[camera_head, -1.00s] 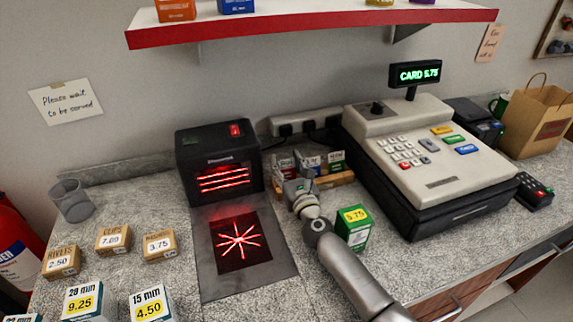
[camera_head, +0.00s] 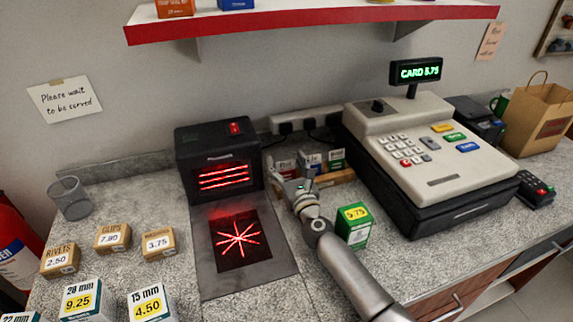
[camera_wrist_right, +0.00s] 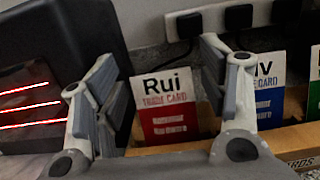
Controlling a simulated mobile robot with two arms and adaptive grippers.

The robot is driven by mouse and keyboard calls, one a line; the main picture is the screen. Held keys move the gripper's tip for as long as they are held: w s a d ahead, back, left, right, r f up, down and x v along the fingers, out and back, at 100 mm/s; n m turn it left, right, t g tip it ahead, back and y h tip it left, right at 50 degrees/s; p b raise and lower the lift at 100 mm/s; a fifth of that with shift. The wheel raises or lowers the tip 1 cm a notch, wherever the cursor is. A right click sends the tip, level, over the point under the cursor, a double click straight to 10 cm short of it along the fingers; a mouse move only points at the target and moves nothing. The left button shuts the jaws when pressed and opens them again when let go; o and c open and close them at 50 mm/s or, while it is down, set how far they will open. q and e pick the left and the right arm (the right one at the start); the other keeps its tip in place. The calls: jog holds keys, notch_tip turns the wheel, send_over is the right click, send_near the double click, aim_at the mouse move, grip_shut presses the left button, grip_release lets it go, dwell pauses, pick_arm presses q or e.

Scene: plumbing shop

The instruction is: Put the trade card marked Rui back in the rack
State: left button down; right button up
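The trade card marked Rui (camera_wrist_right: 166,105), white on top and red below, stands upright in the left part of the wooden rack (camera_wrist_right: 292,138) in the right wrist view. Its lower edge is hidden behind the rack's front and my gripper. My right gripper (camera_wrist_right: 160,95) is open, with one finger on each side of the card and visible gaps between. In the head view the right gripper (camera_head: 290,178) is at the rack's left end, partly covering the red card (camera_head: 284,166). My left gripper is not in view.
A blue card (camera_head: 310,162) and a green card (camera_head: 336,159) stand further right in the rack. The black scanner (camera_head: 215,150) is close on the left, the cash register (camera_head: 430,150) on the right. A green 9.75 box (camera_head: 354,227) stands beside my right arm.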

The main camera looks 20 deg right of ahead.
dwell(0.3)
jog(key=s, duration=0.4)
jog(key=s+f, duration=0.1)
jog(key=s, duration=0.7)
jog(key=shift+d+f, duration=0.15)
jog(key=shift+d, duration=0.05)
